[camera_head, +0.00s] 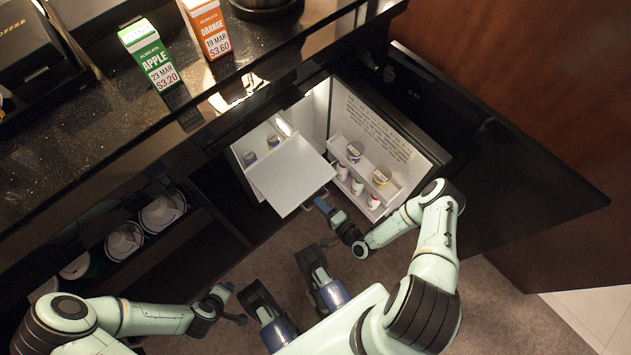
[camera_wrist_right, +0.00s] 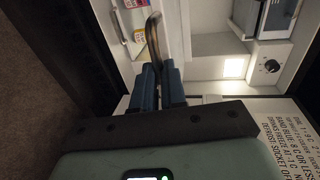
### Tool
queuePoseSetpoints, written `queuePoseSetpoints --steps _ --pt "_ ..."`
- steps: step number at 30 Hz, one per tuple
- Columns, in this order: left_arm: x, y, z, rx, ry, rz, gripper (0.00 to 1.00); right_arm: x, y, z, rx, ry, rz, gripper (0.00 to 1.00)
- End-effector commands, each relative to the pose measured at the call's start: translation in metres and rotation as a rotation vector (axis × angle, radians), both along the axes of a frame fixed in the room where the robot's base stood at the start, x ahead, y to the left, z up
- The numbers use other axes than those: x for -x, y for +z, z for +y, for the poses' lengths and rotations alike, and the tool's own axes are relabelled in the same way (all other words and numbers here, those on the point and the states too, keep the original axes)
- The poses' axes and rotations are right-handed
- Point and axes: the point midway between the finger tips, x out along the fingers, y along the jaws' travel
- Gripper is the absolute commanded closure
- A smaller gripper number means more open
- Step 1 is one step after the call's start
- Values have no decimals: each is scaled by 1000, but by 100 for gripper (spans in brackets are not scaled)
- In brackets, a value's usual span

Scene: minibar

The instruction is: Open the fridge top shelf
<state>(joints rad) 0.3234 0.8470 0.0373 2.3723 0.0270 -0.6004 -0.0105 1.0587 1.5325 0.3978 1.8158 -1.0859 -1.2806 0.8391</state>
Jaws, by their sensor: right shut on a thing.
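The small fridge stands open under the counter. Its white top shelf (camera_head: 290,173) juts out from the lit interior, with a thin handle at its front edge (camera_head: 312,200). My right gripper (camera_head: 322,205) is at that front edge. In the right wrist view, the blue fingers of my right gripper (camera_wrist_right: 163,82) are shut on the curved handle (camera_wrist_right: 153,42). My left gripper (camera_head: 238,303) is low at the left, away from the fridge, with its fingers apart and empty.
The fridge door (camera_head: 385,130) is swung open to the right, its racks holding several small tubs and jars (camera_head: 354,152). A black door panel (camera_head: 520,180) extends further right. Apple (camera_head: 150,55) and orange (camera_head: 207,28) cartons stand on the dark counter (camera_head: 80,130). Bowls (camera_head: 125,241) sit on a lower shelf.

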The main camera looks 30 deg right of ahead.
Motion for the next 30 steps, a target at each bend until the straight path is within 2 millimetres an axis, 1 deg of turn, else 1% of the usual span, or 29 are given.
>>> queuePoseSetpoints --steps 4,14,15,16,17,26,30 --pt "1 0 0 1 -1 3 57 4 0 2 -4 4 -1 100" --pt "1 0 0 1 -1 3 57 4 0 2 -3 5 -1 100" --pt "1 0 0 1 -1 3 57 4 0 2 -3 5 -1 76" --pt "1 0 0 1 -1 3 57 4 0 2 -3 5 -1 66" --pt "1 0 0 1 -1 3 57 4 0 2 -3 5 -1 64" --pt "1 0 0 2 -1 4 57 5 0 0 -1 2 0 64" --pt "5 4 -2 6 -5 13 57 18 3 -2 -2 1 2 64"
